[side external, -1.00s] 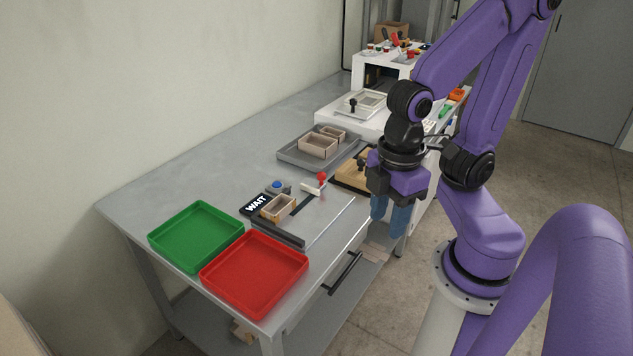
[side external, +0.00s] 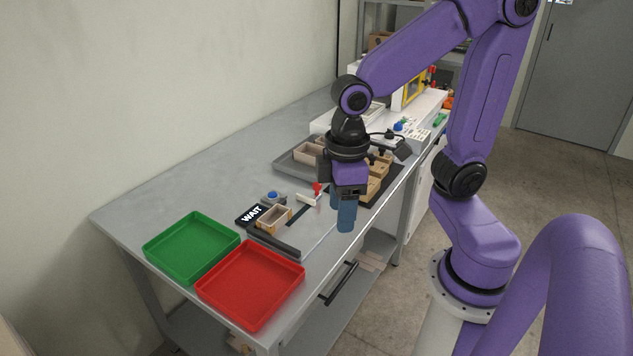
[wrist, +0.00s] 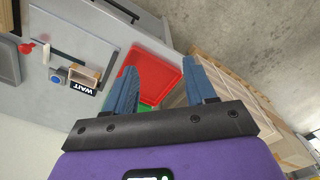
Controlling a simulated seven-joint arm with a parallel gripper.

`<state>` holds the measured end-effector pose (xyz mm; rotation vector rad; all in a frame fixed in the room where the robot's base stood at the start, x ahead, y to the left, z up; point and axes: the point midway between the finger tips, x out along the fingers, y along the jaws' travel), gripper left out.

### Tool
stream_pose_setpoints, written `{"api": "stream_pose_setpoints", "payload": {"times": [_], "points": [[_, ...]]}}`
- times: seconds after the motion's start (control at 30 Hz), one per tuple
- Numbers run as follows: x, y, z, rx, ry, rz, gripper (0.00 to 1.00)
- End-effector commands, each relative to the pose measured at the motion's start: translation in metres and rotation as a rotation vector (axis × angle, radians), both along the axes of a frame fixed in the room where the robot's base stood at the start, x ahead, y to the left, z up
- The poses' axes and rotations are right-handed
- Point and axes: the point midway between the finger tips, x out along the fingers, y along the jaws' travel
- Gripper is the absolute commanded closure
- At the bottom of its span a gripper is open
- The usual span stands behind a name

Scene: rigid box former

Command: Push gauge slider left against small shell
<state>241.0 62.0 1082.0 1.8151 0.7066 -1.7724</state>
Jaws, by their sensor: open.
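The gauge slider (side external: 309,198), a pale bar with a red knob (side external: 318,188), stands on the grey bench beside a dark slot. The small shell (side external: 273,218), a light wooden open box, sits to its left against the gauge. A clear gap shows between slider and shell. The wrist view also shows the slider (wrist: 45,53) and the shell (wrist: 88,74) at left. My gripper (side external: 341,214) is open and empty, with blue fingers pointing down. It hangs above the bench's front edge, right of the slider. The wrist view shows its fingers apart (wrist: 163,70).
A black WAIT sign (side external: 251,214) and a blue button (side external: 272,196) lie behind the shell. A red tray (side external: 250,286) and a green tray (side external: 191,248) stand at left. A grey tray (side external: 283,164) and wooden blocks (side external: 372,187) stand behind my gripper.

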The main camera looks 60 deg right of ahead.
Motion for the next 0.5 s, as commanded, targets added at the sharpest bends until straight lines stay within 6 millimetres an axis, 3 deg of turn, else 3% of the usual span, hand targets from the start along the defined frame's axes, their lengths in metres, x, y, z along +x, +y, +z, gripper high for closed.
{"api": "stream_pose_setpoints", "payload": {"times": [0.03, 0.27, 0.5], "points": [[0.019, -0.002, 0.001, -0.003, 0.003, -0.078, 0.45], [0.096, -0.028, 0.004, -0.005, 0.008, -0.412, 0.45], [0.168, -0.084, 0.0, -0.005, 0.015, -0.759, 0.45]]}}
